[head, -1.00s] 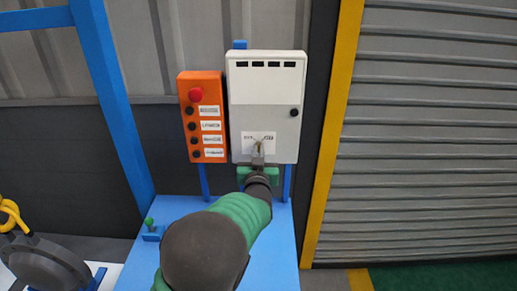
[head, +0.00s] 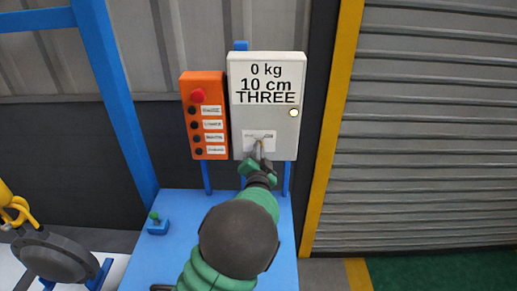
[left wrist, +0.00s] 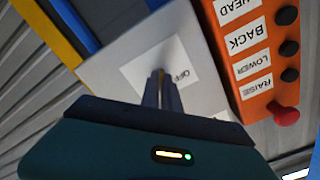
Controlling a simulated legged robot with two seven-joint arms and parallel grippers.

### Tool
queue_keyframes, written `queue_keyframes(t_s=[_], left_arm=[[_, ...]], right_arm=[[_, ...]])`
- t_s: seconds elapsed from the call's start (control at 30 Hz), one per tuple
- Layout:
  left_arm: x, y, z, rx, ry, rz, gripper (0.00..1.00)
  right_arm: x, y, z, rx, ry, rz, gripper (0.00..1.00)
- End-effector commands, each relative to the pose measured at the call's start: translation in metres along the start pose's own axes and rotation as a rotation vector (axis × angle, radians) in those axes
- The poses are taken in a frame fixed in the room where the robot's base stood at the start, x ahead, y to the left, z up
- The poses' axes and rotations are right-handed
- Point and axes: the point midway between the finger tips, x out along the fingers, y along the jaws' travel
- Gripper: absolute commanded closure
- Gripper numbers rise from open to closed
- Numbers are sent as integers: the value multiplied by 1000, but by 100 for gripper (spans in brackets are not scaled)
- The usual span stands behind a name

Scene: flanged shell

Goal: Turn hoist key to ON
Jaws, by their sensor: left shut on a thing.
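The white control box (head: 242,119) hangs upright at the middle of the head view. Its upper face reads "0 kg 10 cm THREE" and a small round lamp (head: 294,113) on its right glows pale. The white key label (head: 249,134) is on its lower face; "OFF" on this label (left wrist: 182,75) reads in the left wrist view. My left gripper (head: 260,147) reaches up to this label and is shut on the hoist key, which its fingers mostly hide. The fingers (left wrist: 161,78) also show in the left wrist view, close together at the label. My right gripper is not in view.
An orange button panel (head: 189,149) with a red knob (head: 198,96) stands just left of the white box. A yellow post (head: 332,120) and grey shutter (head: 430,140) are at right.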

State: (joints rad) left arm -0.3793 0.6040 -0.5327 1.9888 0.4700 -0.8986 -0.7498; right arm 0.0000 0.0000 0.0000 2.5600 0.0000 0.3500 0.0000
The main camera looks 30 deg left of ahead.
Motion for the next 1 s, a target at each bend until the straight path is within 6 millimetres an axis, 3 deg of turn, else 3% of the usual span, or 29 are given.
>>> queue_keyframes(t_s=[0.53, 0.73, 1.0], left_arm=[[-2, 7, 4, 33, -9, 15, 100], [-2, 5, 3, 32, -6, 11, 73], [-1, 2, 1, 30, -2, 5, 73]], right_arm=[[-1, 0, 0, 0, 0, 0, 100], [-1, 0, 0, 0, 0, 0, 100], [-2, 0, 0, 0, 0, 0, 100]])
